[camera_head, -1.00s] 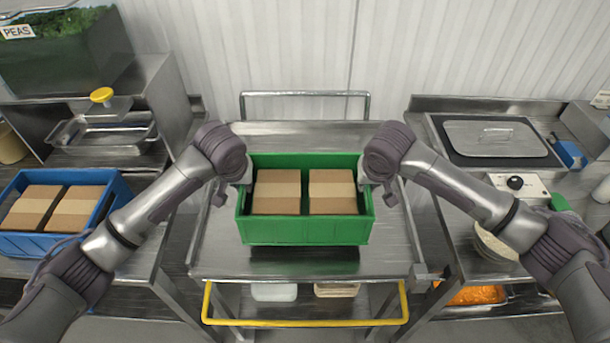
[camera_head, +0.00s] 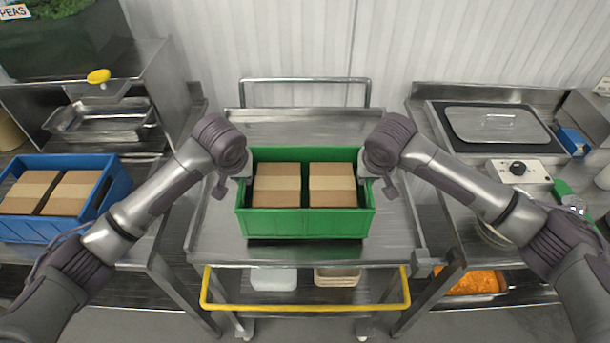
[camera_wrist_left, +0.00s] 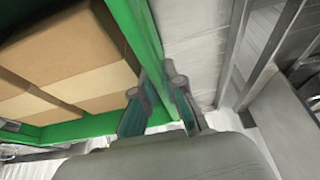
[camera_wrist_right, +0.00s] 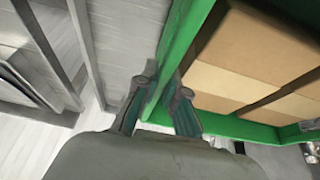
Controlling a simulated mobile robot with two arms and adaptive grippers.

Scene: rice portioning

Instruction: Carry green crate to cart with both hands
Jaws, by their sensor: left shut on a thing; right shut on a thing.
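The green crate (camera_head: 305,224) holds two brown cardboard boxes with pale tape bands, the left box (camera_head: 276,186) and the right box (camera_head: 332,186). My left gripper (camera_head: 243,178) is shut on the crate's left wall; the left wrist view shows its fingers (camera_wrist_left: 160,95) on either side of the green rim (camera_wrist_left: 137,35). My right gripper (camera_head: 367,178) is shut on the right wall; its fingers (camera_wrist_right: 160,92) straddle the rim (camera_wrist_right: 186,40) in the right wrist view. The crate looks level over the steel cart (camera_head: 215,235). I cannot tell whether it touches the cart top.
The cart has a yellow front bar (camera_head: 305,306) and a grey rear handle (camera_head: 305,82). A blue crate (camera_head: 75,232) with boxes stands on the left counter. The right counter holds a lidded pan (camera_head: 497,125) and a control box (camera_head: 518,170). Gaps separate cart and counters.

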